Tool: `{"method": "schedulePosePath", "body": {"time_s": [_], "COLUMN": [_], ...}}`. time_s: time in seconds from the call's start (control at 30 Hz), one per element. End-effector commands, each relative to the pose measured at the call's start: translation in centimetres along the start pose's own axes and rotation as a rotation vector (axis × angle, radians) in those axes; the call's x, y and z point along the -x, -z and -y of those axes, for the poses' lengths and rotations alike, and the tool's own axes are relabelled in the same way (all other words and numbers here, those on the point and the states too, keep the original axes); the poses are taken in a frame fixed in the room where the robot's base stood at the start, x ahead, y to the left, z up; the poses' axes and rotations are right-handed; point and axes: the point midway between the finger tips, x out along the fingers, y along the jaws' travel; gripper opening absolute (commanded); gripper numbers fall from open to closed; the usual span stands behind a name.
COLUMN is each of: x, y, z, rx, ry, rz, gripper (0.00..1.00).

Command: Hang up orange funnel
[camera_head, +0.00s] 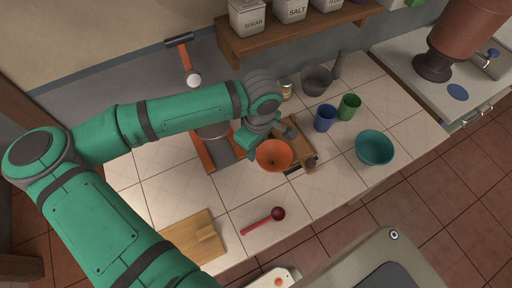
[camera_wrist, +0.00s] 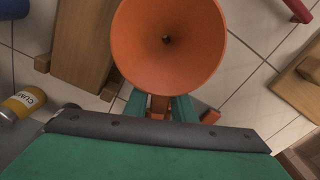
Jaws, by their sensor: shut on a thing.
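The orange funnel (camera_head: 274,155) is held at the end of my arm, over the middle of the counter. Its wide mouth faces up toward the head camera, and in the wrist view the funnel (camera_wrist: 168,45) shows its open cone with a small dark hole. My gripper (camera_wrist: 160,106) is shut on the funnel at its near edge; the exact grip is partly hidden by the cone. In the head view my gripper (camera_head: 262,140) is beside the funnel's upper-left rim.
A wooden stand (camera_head: 303,150) is close beside the funnel. Blue (camera_head: 325,117) and green (camera_head: 349,106) cups, a teal bowl (camera_head: 374,148) and a grey mortar (camera_head: 317,79) are to the right. A shelf (camera_head: 300,32) with canisters juts from the wall. A red ladle (camera_head: 262,221) and board (camera_head: 195,238) lie in front.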

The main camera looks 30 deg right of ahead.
Motion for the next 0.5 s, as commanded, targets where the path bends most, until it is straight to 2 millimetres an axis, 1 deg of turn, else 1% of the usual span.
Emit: {"method": "schedulePosePath", "body": {"time_s": [0.3, 0.33, 0.4, 0.5], "x": [-0.29, -0.29, -0.27, -0.27], "y": [0.11, 0.12, 0.13, 0.12], "z": [0.11, 0.1, 0.11, 0.11], "rx": [0.003, 0.003, 0.003, 0.003], "ry": [0.0, 0.0, 0.0, 0.0], "rz": [-0.001, -0.001, -0.001, -0.001], "gripper": [0.02, 0.28, 0.42, 0.42]}}
